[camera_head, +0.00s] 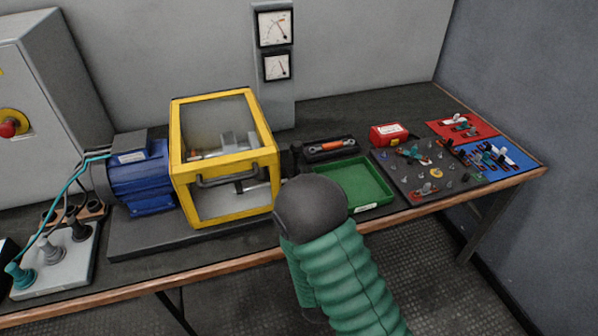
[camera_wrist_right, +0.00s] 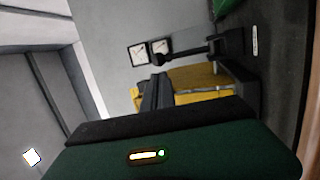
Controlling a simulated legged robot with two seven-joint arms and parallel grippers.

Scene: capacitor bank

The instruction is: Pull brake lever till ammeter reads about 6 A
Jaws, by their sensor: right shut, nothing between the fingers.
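Two square meters, an upper one (camera_head: 274,27) and a lower one (camera_head: 277,67), hang on a grey panel on the back wall. Their figures are too small to read, and I cannot tell which is the ammeter. A black lever-like post (camera_head: 296,157) stands just right of the yellow guarded box; its lower part is hidden by my right arm. In the right wrist view a black lever (camera_wrist_right: 190,52) with a knobbed end lies beyond my right gripper (camera_wrist_right: 163,76). That gripper is shut and empty, apart from the lever as far as I can see. My left gripper is out of view.
The yellow-framed box (camera_head: 222,215) and blue motor (camera_head: 143,180) stand left of the lever. A green tray (camera_head: 362,184) is right of it. Red and blue mats and a dark board with small parts lie farther right. A switch panel (camera_head: 62,262) is at far left.

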